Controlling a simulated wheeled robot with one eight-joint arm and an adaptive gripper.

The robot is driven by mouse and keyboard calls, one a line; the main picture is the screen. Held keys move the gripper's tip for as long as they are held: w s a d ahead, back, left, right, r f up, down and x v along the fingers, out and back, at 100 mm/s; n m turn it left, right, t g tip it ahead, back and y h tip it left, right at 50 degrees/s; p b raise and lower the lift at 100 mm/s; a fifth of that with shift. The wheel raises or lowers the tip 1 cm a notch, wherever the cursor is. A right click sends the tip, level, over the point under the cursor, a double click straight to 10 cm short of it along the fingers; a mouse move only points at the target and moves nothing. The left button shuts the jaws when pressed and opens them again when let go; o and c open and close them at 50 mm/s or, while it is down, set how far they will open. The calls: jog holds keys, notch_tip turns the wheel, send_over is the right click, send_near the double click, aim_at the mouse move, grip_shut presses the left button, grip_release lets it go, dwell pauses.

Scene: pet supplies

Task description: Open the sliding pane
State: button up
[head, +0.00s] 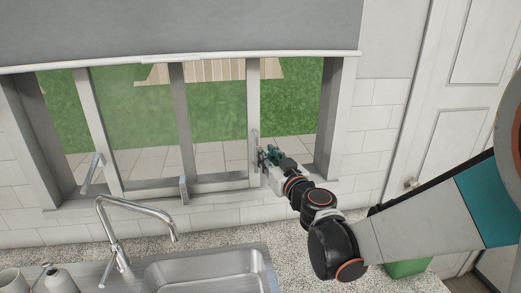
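The window has upright pale frames, and the right one, the edge of a sliding pane (253,100), carries a small upright handle (256,137). My gripper (266,157) is at this handle, just to its right and low on the frame. The fingers are small and partly overlap the handle, so I cannot tell whether they touch or grip it. To the right of this frame is a gap showing grass and paving. Other handles show at the left (92,172) and at the middle frame's foot (183,190).
A grey blind (180,25) hangs over the window top. Below are a metal sink (205,275), a curved faucet (140,212) and a speckled counter (290,245). Pale containers (60,280) stand at lower left. A white door (455,100) is at right.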

jog(key=v, duration=0.3)
jog(key=shift+s+d, duration=0.1)
jog(key=shift+s, duration=0.2)
jog(key=s+d+f+m+g+h+b, duration=0.1)
jog(key=s+d+f+g+h+b, duration=0.1)
jog(key=s, duration=0.7)
jog(key=s+d+f+m+g+h+b, duration=0.2)
jog(key=s+d+f+g+h+b, duration=0.1)
jog(key=s+d+f, duration=0.6)
jog(key=s+d+f+m+g+h+b, duration=0.1)
jog(key=s+d+f+g+h+b, duration=0.1)
jog(key=s+d+f+g+b, duration=0.2)
jog(key=s+d+f+b, duration=0.2)
jog(key=s+f, duration=0.2)
jog(key=s, duration=0.2)
jog(key=shift+m+b, duration=0.3)
jog(key=shift+m, duration=0.1)
jog(key=shift+d, duration=0.1)
